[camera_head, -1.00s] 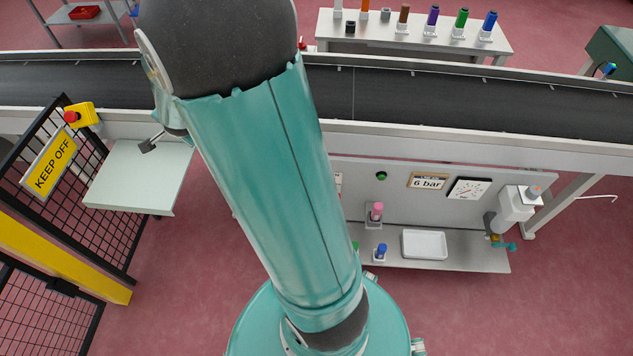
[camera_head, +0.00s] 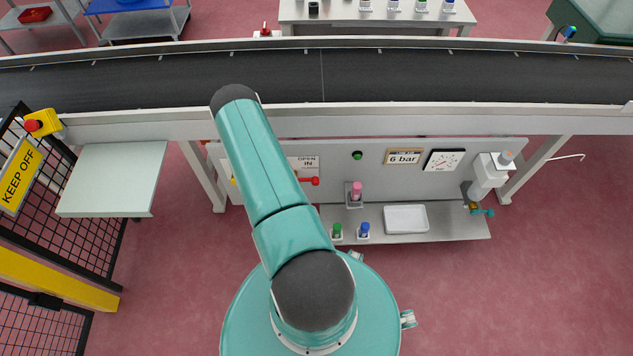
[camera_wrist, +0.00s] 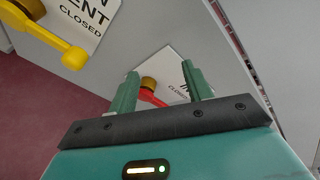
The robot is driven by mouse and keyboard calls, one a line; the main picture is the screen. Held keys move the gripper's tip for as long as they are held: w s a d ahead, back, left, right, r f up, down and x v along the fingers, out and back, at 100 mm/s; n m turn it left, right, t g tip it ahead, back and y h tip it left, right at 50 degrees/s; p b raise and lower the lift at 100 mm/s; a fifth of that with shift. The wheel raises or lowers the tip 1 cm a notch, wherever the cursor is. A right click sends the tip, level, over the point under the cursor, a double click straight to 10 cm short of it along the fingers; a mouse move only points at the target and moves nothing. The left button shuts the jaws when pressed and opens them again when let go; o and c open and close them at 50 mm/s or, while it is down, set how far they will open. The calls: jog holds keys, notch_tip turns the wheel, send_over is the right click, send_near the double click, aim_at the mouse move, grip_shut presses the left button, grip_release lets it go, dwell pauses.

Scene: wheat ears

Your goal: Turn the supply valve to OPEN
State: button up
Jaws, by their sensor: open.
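A valve with a red lever (camera_head: 309,181) is on the grey panel under a white sign (camera_head: 307,163) reading OPEN and IN. My arm covers its left part. My gripper (camera_wrist: 160,84) is open and empty, facing the panel; contact with the lever cannot be told. In the head view the gripper is hidden behind my arm.
A yellow lever (camera_wrist: 60,45) by a sign ending in ENT, CLOSED is close to the left of my gripper. A shelf below the panel holds small bottles and a white tray (camera_head: 405,219). A conveyor (camera_head: 420,78) runs above. A KEEP OFF fence (camera_head: 60,190) is at left.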

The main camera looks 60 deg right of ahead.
aim_at(315, 185)
jog(key=s+a+f+m+g+h, duration=0.1)
jog(key=s+a+f+m, duration=0.1)
jog(key=s+f, duration=0.35)
jog(key=s+a+f+m+g+h, duration=0.1)
jog(key=s+f+m, duration=0.2)
jog(key=s, duration=0.5)
jog(key=x, duration=1.3)
jog(key=shift+d, duration=0.25)
jog(key=shift+c, duration=0.2)
grip_shut()
